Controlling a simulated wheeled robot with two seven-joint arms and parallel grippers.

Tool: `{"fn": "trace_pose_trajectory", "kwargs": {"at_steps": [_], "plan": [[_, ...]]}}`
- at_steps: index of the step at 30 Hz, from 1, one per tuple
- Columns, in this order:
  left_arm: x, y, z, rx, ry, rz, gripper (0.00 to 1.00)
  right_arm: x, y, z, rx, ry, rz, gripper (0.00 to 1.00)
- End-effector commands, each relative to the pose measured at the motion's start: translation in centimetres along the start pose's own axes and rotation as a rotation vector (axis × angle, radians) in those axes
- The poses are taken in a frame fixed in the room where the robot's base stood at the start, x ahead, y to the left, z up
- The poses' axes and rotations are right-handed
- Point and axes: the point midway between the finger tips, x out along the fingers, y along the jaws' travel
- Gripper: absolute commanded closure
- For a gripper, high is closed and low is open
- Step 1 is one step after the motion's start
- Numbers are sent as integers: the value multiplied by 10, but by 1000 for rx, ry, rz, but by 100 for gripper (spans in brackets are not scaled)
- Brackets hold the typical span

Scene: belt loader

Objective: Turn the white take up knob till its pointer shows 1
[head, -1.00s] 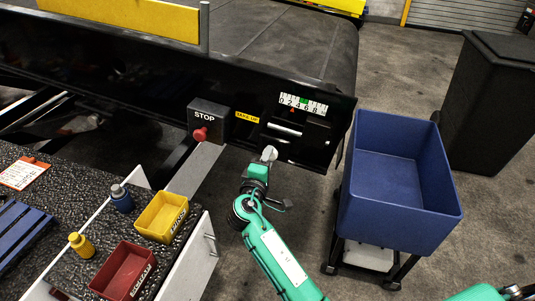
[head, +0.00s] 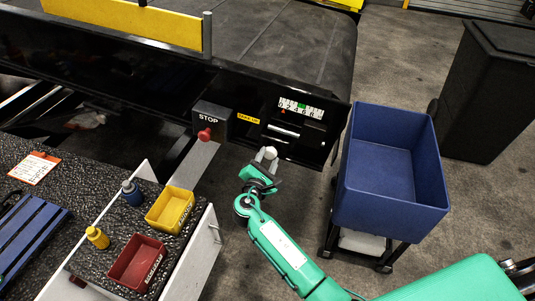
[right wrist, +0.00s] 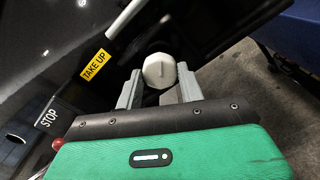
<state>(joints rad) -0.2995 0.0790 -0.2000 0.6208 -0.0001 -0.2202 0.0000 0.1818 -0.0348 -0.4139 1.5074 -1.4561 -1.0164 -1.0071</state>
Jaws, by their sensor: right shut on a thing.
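The white take up knob (head: 270,152) sits low on the black side panel of the belt loader, below the yellow TAKE UP label (head: 248,118). In the right wrist view the knob (right wrist: 159,70) is a many-sided white cap with a faint line on its face. My right gripper (right wrist: 160,88) is shut on it, one grey finger on each side. The right gripper (head: 266,161) also shows in the head view. The numbered scale (head: 301,109) is above the knob, with a green patch and a small red pointer; its exact reading is too small to tell. My left gripper is not in view.
A red STOP button (head: 205,134) is left of the knob. A blue bin (head: 392,215) on a wheeled frame stands close on the right. A bench with a yellow box (head: 170,209) and a red box (head: 137,262) is at the lower left.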

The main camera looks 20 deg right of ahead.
Motion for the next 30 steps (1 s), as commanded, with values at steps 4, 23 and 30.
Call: {"fn": "trace_pose_trajectory", "kwargs": {"at_steps": [4, 23, 30], "plan": [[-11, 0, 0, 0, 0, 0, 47, 0, 2, 2, -82, -1, 0, 84], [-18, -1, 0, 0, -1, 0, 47, 0, 0, 0, -180, -2, 1, 84], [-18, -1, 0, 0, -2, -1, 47, 0, 0, 0, -179, -1, 1, 44]]}}
